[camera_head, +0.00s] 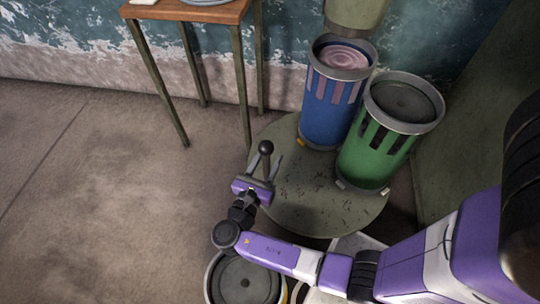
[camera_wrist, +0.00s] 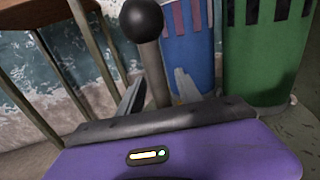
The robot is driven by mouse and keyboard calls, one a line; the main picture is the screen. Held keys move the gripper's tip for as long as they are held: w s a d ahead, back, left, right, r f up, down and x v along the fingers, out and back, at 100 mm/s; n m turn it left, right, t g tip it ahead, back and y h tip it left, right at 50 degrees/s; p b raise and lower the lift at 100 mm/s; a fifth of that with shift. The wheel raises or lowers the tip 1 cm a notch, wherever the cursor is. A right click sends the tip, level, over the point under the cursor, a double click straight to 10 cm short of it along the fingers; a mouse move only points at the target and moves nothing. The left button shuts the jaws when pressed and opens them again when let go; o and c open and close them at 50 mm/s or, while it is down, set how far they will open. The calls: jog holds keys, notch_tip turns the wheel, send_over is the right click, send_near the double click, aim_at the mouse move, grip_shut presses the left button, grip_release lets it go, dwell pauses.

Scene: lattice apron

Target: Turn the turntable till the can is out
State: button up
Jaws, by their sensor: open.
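The turntable (camera_head: 295,205) is a round, scuffed grey-green disc. A blue can (camera_head: 322,118) with pinkish stripes and a swirled pink top stands at its back. A green can (camera_head: 372,155) with dark slots stands at its right. The blue can (camera_wrist: 187,45) and green can (camera_wrist: 262,60) also show in the wrist view, cut off at the top. An upright handle post with a black ball knob (camera_head: 265,147) rises at the turntable's left edge. My gripper (camera_head: 264,168) is open, with the post between its fingers. I cannot tell whether they touch it.
A wooden-topped table (camera_head: 190,12) with thin metal legs stands at the back left. An olive container (camera_head: 355,12) is partly visible behind the blue can. A grey-green panel (camera_head: 465,110) stands at the right. The floor (camera_head: 90,200) at left is clear.

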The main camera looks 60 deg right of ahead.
jog(key=shift+w+d, duration=0.1)
jog(key=shift+d, duration=0.75)
grip_shut()
dwell(0.8)
